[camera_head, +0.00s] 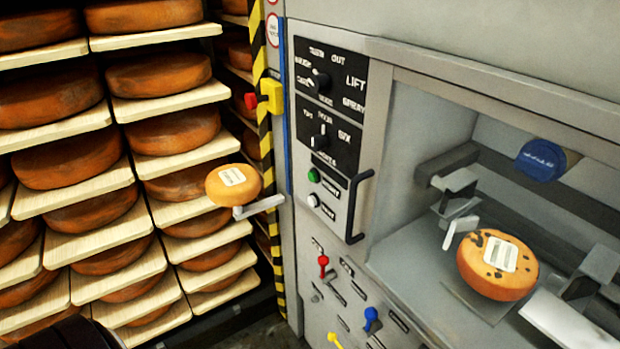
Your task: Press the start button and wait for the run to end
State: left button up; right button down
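A green round button (313,175) and a white round button (312,200) sit one above the other on the grey machine's front panel, left of a black vertical handle (354,208). Their labels are too small to read surely, so I cannot tell which is marked start. Above them are two black dial plates, an upper one (340,97) and a lower one (345,140). In the machine's open bay, an orange cheese wheel (472,270) with dark spots and a white label rests between metal clamp-like parts (455,185). Neither gripper's fingers show; a dark shape lies at the bottom left edge.
Shelves (95,245) of brown cheese wheels fill the left. A small labelled wheel (218,192) rests on a bracket (258,207) jutting out left of the panel. A red knob (251,100) on a yellow box (272,97) sticks out. Coloured levers (371,316) stand lower down.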

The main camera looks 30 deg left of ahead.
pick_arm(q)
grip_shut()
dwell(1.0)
